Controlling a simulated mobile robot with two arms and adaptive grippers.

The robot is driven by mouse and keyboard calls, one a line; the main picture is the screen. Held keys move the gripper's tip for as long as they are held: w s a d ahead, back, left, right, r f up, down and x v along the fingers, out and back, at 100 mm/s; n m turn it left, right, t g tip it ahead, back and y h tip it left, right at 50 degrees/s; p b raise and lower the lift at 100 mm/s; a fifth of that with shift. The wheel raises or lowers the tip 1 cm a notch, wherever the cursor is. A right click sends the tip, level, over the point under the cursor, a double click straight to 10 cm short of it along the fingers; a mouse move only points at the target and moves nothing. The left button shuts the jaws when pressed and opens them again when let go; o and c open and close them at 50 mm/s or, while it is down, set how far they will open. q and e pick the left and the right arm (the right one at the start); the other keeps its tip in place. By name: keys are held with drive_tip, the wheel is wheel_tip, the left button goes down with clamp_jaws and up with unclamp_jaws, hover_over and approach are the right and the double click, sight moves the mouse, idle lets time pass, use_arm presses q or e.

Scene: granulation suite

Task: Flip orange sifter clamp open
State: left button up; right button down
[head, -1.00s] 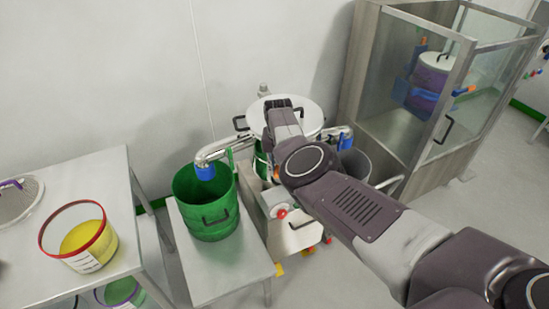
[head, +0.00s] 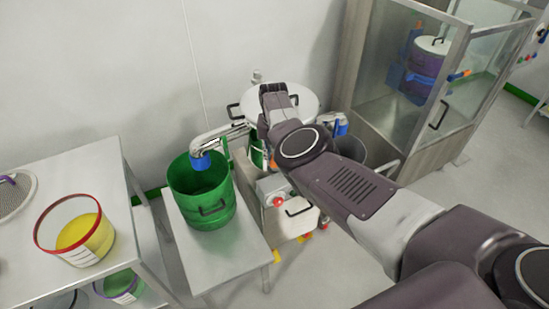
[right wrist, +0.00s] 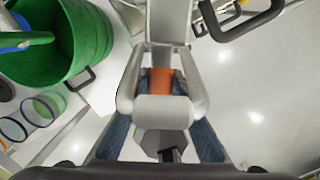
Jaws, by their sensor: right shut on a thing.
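The sifter stands against the wall in the head view, with a round white lid (head: 304,101) and black handles on its rim. My right gripper (head: 269,112) is at the sifter's front left side; my arm hides its fingertips there. In the right wrist view, the orange clamp (right wrist: 160,80) lies between the fingers of my right gripper (right wrist: 160,103), which is shut on it. Whether the clamp is latched or flipped cannot be made out, as the fingers cover much of it. My left gripper is out of view.
A green bucket (head: 207,219) stands on a low bench left of the sifter, under a blue-ended metal spout (head: 201,161). A table at left bears a red-rimmed yellow tub (head: 82,239). A glass cabinet (head: 397,92) stands at right. The floor at right is clear.

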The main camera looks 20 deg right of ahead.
sight(275, 157)
drive_tip(key=shift+w+d+r+t, duration=0.3)
drive_tip(key=shift+w+d+r, duration=0.3)
drive_tip(key=shift+w+r, duration=0.1)
drive_tip(key=c, duration=2)
unclamp_jaws()
drive_tip(key=shift+o, duration=1.3)
drive_tip(key=shift+f, duration=0.1)
drive_tip(key=shift+o, duration=0.3)
drive_tip(key=shift+a+f, duration=0.15)
drive_tip(key=shift+f, duration=0.1)
drive_tip(key=shift+s+a+r, duration=0.1)
drive_tip(key=shift+a+r, duration=0.1)
drive_tip(key=shift+r, duration=0.3)
wheel_tip(275, 157, up, 11)
drive_tip(key=s, duration=0.1)
drive_tip(key=shift+a, duration=0.1)
drive_tip(key=shift+c, duration=0.4)
